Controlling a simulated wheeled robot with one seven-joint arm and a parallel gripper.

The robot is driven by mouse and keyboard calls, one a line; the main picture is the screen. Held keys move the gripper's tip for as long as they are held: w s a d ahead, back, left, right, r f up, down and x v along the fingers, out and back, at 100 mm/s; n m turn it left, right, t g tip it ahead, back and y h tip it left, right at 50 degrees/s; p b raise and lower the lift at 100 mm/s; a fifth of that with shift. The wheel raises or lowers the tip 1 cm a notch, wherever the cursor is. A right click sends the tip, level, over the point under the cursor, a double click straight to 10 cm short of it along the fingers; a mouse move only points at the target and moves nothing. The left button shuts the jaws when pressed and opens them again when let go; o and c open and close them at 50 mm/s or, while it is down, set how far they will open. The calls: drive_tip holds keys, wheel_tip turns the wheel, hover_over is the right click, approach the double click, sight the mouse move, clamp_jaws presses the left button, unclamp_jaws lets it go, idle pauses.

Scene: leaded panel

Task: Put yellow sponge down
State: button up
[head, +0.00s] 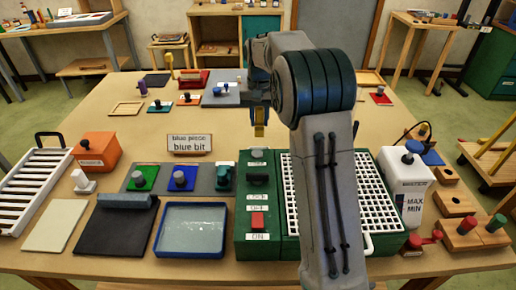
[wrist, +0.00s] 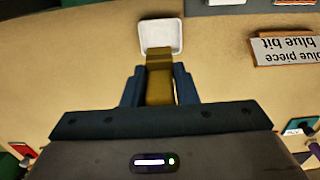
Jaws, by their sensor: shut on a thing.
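My gripper (head: 259,112) hangs over the middle of the table in the head view, pointing down. It is shut on the yellow sponge (head: 259,130), which sticks out below the fingers. In the wrist view the sponge (wrist: 160,88) sits between the two blue fingers of my gripper (wrist: 159,80). A small white square dish (wrist: 161,36) shows just beyond the sponge's end, and the sponge overlaps its near edge in the picture. I cannot tell whether they touch. I cannot make out the dish in the head view.
A sign reading "blue piece blue bit" (head: 189,143) stands to the left. Colored mats with knobs, a glass-like tray (head: 190,230), a green box (head: 257,205) and a white grid (head: 335,175) are nearer. Bare tabletop (head: 225,122) surrounds my gripper.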

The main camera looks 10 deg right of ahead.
sight(259, 135)
wheel_tip(259, 135, down, 9)
drive_tip(key=shift+p, duration=0.5)
drive_tip(key=shift+s, duration=0.1)
drive_tip(key=shift+f, duration=0.15)
drive_tip(key=o, duration=0.9)
drive_tip(key=shift+a, duration=0.1)
